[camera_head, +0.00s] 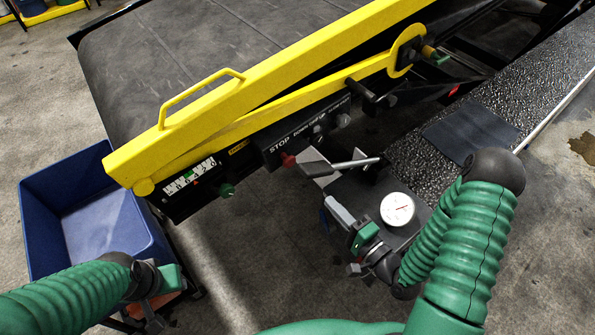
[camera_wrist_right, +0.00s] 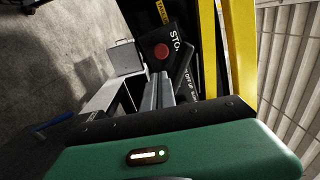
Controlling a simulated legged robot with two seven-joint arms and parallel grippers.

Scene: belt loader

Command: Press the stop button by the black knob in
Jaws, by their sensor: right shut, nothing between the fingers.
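The red stop button (camera_head: 288,160) sits at the lower left end of a black control panel (camera_head: 305,130), beside the white word STOP. In the right wrist view the button (camera_wrist_right: 161,52) is just beyond the fingertips; a gap shows between them. Dark knobs (camera_head: 318,131) stand further right along the panel; which is the black one I cannot tell for sure. My right gripper (camera_head: 332,206) is shut and empty, below and right of the button; its fingers also show in the right wrist view (camera_wrist_right: 158,80). My left gripper (camera_head: 158,298) is at the lower left, far from the panel.
A yellow rail (camera_head: 270,75) with a handle runs above the panel along the conveyor belt (camera_head: 160,60). A green knob (camera_head: 226,190) is left of the button. A blue bin (camera_head: 40,225) stands left.

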